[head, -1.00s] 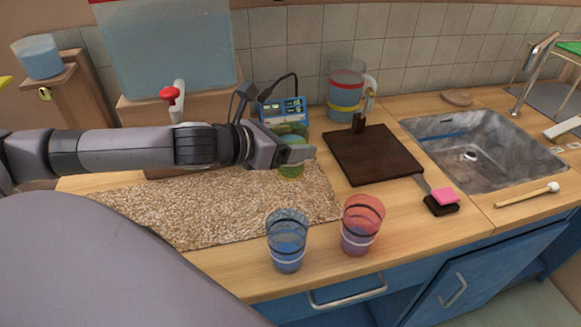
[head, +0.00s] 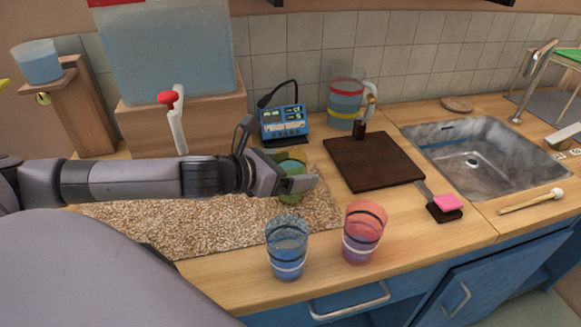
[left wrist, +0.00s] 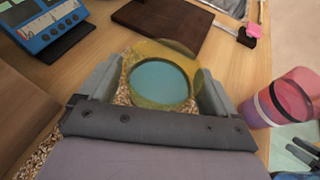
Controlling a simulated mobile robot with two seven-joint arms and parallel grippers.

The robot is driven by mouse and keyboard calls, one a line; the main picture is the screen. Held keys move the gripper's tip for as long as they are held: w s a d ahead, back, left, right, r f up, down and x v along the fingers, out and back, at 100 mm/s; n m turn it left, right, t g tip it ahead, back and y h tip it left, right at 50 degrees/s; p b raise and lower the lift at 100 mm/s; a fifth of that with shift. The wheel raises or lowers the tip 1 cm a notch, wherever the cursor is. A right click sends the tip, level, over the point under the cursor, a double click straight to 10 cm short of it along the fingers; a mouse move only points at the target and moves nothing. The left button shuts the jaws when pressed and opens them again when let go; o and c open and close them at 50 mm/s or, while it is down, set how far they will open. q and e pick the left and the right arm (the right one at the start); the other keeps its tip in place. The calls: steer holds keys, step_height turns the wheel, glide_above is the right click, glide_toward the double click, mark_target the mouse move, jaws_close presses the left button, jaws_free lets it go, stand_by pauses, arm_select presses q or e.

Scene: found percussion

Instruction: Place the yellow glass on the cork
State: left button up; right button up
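The yellow glass (head: 291,180), with blue-green liquid inside, is between the fingers of my left gripper (head: 296,177). In the left wrist view the glass (left wrist: 160,80) sits between the two fingers, which flank it closely on both sides. The gripper appears shut on it, and the glass looks upright. The cork (head: 200,226) is a speckled tan mat on the counter, and the glass is over its right rear part. I cannot tell whether its base touches the mat. My arm hides part of the mat. My right gripper is not in view.
A blue glass (head: 286,250) and a pink glass (head: 362,235) stand near the counter's front edge. A dark board (head: 373,162) lies to the right, with a blue device (head: 284,121) behind and a pitcher (head: 345,100) at the wall. The sink (head: 485,160) is farther right.

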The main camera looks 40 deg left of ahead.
arm_select(q)
steer(key=shift+r, duration=0.1)
steer(key=shift+s, duration=0.1)
steer(key=shift+s+a+r, duration=0.2)
steer(key=shift+s+a, duration=0.1)
steer(key=shift+s, duration=0.3)
steer(key=shift+b+v, duration=0.55)
steer(key=shift+v, duration=0.35)
steer(key=shift+s+a+r+b, duration=0.25)
steer(key=shift+s+b, duration=0.05)
steer(key=shift+s, duration=0.15)
steer(key=b+v, duration=0.1)
steer(key=v, duration=0.6)
steer(key=shift+s+r, duration=0.2)
steer(key=shift+r, duration=0.05)
steer(key=shift+d, duration=0.1)
